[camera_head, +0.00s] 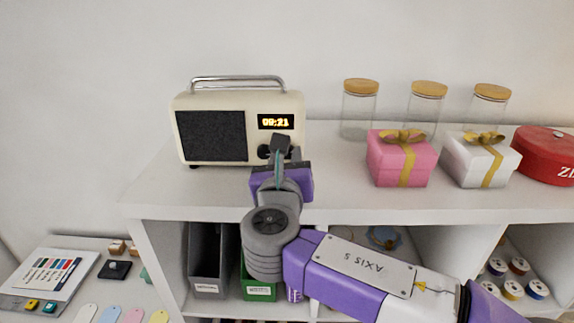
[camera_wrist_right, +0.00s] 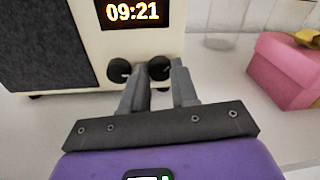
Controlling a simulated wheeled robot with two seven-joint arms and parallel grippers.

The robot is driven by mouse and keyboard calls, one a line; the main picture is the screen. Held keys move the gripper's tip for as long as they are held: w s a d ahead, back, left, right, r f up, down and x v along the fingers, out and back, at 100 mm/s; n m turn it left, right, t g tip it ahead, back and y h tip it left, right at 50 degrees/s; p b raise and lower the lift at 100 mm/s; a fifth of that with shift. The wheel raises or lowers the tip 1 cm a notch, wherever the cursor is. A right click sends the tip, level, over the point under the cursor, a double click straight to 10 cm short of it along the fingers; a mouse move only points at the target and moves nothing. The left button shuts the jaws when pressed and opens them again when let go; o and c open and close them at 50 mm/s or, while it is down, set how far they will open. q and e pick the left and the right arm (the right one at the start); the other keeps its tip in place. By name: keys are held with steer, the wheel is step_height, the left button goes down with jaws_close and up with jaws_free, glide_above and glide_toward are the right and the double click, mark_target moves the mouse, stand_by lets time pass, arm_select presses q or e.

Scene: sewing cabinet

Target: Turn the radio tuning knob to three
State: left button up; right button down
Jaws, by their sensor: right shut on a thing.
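The cream radio (camera_head: 238,100) stands on the white shelf, with a dark speaker grille and a display reading 09:21. Two dark knobs sit below the display. The left knob (camera_wrist_right: 120,70) has a pale pointer mark and is free. The right knob (camera_wrist_right: 158,67) is between the fingertips of my right gripper (camera_wrist_right: 160,78), which is shut on it. In the head view my right gripper (camera_head: 284,152) hides most of the right knob. I cannot read any numbers around the knobs. My left gripper is not in view.
A pink gift box (camera_head: 398,162) and a white gift box (camera_head: 478,162) stand right of the radio, beside a red round tin (camera_head: 548,152). Glass jars (camera_head: 358,112) with wooden lids stand behind. The white shelf top (camera_head: 160,195) is clear in front of the radio.

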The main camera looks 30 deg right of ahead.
steer(key=m+b, duration=0.2)
steer(key=m, duration=0.1)
steer(key=shift+f+m, duration=0.15)
steer(key=shift+m, duration=0.15)
steer(key=m+b, duration=0.2)
steer(key=m, duration=0.1)
steer(key=shift+y, duration=0.3)
steer(key=m+b, duration=0.4)
steer(key=m, duration=0.2)
steer(key=shift+y, duration=0.3)
steer(key=m+b, duration=0.2)
steer(key=m, duration=0.1)
steer(key=m+b, duration=0.1)
steer(key=m, duration=0.2)
steer(key=shift+d+t+y+b, duration=0.1)
steer(key=shift+t+y+b, duration=0.25)
steer(key=shift+t+y, duration=0.05)
steer(key=m+b, duration=0.2)
steer(key=m, duration=0.2)
steer(key=shift+s+m+b, duration=0.1)
steer(key=shift+m+b, duration=0.55)
steer(key=shift+m, duration=0.45)
